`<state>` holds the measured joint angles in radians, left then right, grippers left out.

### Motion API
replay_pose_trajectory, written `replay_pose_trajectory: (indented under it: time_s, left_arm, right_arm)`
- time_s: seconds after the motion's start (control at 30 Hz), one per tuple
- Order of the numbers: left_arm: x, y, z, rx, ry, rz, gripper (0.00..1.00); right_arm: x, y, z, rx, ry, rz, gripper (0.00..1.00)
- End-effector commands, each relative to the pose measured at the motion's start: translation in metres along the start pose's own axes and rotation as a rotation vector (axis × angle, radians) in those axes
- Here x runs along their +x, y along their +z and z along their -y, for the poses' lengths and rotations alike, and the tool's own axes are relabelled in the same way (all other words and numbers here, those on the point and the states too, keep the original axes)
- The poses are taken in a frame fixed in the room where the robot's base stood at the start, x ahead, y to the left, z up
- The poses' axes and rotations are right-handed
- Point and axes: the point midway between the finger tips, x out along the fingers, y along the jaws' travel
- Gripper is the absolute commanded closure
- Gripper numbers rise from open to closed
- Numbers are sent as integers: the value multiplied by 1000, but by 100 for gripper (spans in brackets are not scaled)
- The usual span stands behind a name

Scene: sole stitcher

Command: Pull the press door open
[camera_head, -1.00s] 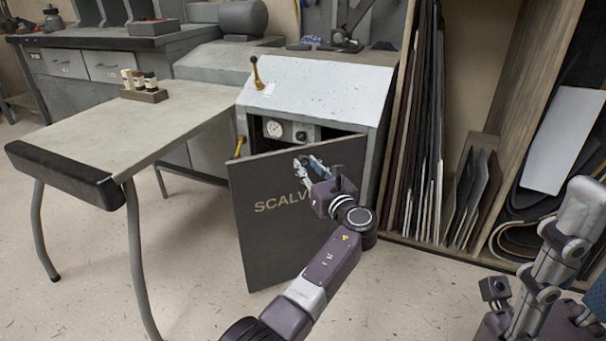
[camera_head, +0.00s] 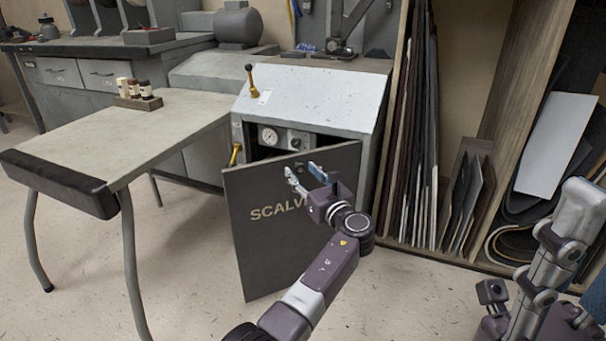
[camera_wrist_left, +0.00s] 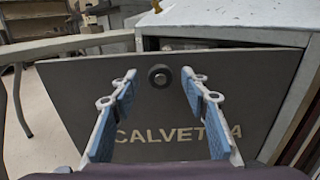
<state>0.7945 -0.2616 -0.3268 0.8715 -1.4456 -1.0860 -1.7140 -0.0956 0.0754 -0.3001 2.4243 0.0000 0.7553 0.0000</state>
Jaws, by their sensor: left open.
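The press door (camera_head: 275,265) is a dark grey panel with partly hidden lettering. It stands ajar at an angle to the press (camera_head: 315,85), with a dark gap along its top. A round dark knob (camera_wrist_left: 160,76) sits on the door's face near its top edge. My left gripper (camera_head: 305,172) is in front of the door's upper part. In the left wrist view its blue-padded fingers (camera_wrist_left: 158,87) are spread apart, with the knob showing between them and untouched. My right gripper (camera_head: 562,235) is partly visible at the lower right; its jaw opening is not clear.
A grey table (camera_head: 120,140) with a dark padded end stands left of the door, holding a small rack of bottles (camera_head: 137,95). A wooden shelf (camera_head: 510,110) with upright sheets stands at the right. The floor (camera_head: 190,260) before the door is clear.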

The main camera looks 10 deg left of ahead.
Motion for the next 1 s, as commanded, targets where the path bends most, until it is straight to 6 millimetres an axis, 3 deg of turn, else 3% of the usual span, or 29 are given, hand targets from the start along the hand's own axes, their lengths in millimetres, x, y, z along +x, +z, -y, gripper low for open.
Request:
replay_pose_trajectory:
  time_s: [0.17, 0.4, 0.6, 1.0]
  left_arm:
    - [0, 15, 0, -4, 0, 1, 58]
    - [0, 62, 0, -6, 1, 2, 58]
    - [0, 91, 0, -3, 0, 1, 58]
    - [0, 100, 0, 0, 1, -1, 58]
  right_arm:
    - [0, 0, 0, -1, 0, 0, 60]
    - [0, 0, 0, 0, 0, 1, 60]
    - [0, 0, 0, 0, 0, 1, 60]
    - [0, 0, 0, 0, 0, 1, 60]
